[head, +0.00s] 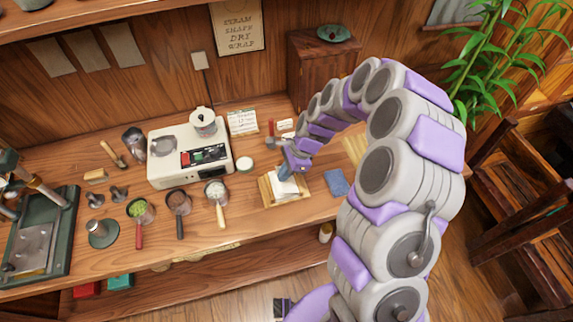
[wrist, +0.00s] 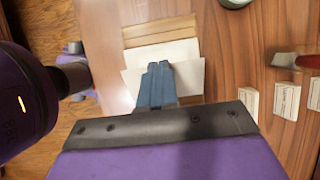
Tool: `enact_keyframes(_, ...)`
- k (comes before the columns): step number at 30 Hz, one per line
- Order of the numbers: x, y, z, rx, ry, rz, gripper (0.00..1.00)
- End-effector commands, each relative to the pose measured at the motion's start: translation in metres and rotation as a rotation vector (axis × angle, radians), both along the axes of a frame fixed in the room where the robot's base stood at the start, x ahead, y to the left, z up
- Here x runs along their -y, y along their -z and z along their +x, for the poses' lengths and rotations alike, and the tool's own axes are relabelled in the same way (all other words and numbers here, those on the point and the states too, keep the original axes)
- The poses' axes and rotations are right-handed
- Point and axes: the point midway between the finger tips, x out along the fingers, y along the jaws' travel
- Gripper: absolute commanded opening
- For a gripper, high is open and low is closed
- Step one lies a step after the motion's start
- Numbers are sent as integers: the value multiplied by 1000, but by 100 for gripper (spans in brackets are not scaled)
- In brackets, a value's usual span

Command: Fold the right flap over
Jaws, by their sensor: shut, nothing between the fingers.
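White wrapping paper (head: 284,187) lies in a small wooden tray (head: 268,197) on the workbench. In the wrist view the paper (wrist: 190,51) shows as pale sheets, with the tray's wooden rim (wrist: 158,30) beyond them. My gripper (head: 285,172) is over the paper; its blue fingers (wrist: 158,72) are together, with nothing seen between them. The fingertips overlap the paper's nearer sheet in the wrist view. I cannot tell whether they touch it. My gripper hides part of the paper, and which flap is which cannot be made out.
Several scoops and cups line the bench front. A blue cloth (head: 337,182) lies to the right. Cards (wrist: 284,99) and a red-handled tool (wrist: 302,61) lie beside the tray.

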Motion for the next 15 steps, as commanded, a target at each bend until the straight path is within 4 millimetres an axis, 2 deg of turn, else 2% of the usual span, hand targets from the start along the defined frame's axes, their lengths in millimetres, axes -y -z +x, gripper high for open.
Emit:
enact_keyframes(1, -1, -6, -1, 7, -4, -32, 0)
enact_keyframes(15, -11, 7, -4, 70, -5, -247, 0)
